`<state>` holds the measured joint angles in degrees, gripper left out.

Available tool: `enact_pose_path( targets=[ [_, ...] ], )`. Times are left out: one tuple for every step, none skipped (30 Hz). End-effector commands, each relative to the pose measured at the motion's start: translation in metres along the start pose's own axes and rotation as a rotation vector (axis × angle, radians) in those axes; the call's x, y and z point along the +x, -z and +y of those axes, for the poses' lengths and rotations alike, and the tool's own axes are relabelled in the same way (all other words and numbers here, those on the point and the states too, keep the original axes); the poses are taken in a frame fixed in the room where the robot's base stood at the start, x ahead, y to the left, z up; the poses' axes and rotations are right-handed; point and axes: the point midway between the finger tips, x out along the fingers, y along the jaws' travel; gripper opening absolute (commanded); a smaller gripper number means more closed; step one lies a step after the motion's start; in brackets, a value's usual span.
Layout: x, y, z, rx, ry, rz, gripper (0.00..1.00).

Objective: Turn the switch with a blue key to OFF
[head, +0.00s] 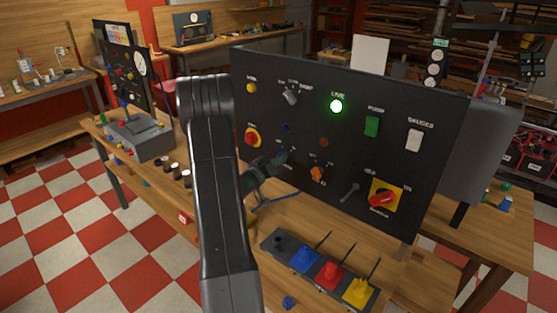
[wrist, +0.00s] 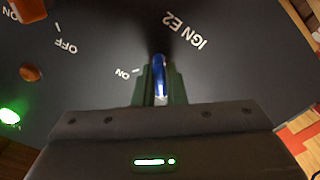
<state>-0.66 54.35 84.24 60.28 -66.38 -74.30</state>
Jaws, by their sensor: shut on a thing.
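The blue key (wrist: 158,72) sits in the panel's IGN E2 switch in the wrist view, with its visible edge roughly upright in the picture. An ON mark (wrist: 126,73) is printed to its left; I see no OFF mark for this switch, and part of its surround is hidden by my gripper. My gripper (wrist: 160,92) is shut on the blue key, one finger on each side. In the head view my gripper (head: 268,166) is at the panel's lower left, and the blue key (head: 283,156) shows only as a small patch at its tip.
An orange key switch (head: 317,173) is close on the right, below an amber lamp (head: 323,142). A lit green lamp (head: 336,106) is above. A red-yellow rotary switch (head: 384,197) is farther right. Coloured levers (head: 330,274) stand on the bench below. Floor at left is open.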

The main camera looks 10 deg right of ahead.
Motion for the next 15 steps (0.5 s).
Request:
enact_pose_path(
  targets=[
    [-0.0002, 0.0004, 0.0, -0.009, 0.0, 0.0, 0.0],
    [-0.0002, 0.0004, 0.0, -0.014, 0.0, 0.0, 0.0],
    [-0.0002, 0.0003, 0.0, -0.019, 0.0, 0.0, 0.0],
    [-0.0001, 0.0003, 0.0, -0.022, 0.0, 0.0, 0.0],
    [-0.0001, 0.0002, -0.0001, -0.025, 0.0, 0.0, 0.0],
    [-0.0001, 0.0002, -0.0001, -0.028, 0.0, 0.0, 0.0],
    [-0.0001, 0.0002, -0.0001, -0.029, 0.0, 0.0, 0.0],
    [-0.0001, 0.0001, -0.0002, -0.03, 0.0, 0.0, 0.0],
    [-0.0001, 0.0001, -0.0002, -0.031, 0.0, 0.0, 0.0],
    [-0.0001, 0.0001, -0.0002, -0.031, 0.0, 0.001, 0.0],
    [-0.0001, 0.0001, -0.0002, -0.031, 0.0, 0.001, 0.0],
    [-0.0001, 0.0001, -0.0002, -0.031, 0.0, 0.001, 0.0],
    [-0.0001, 0.0001, -0.0002, -0.031, 0.0, 0.001, 0.0],
    [-0.0001, 0.0001, -0.0002, -0.031, 0.0, 0.001, 0.0],
    [-0.0001, 0.0001, -0.0003, -0.03, 0.001, 0.001, 0.0]
  ],
)
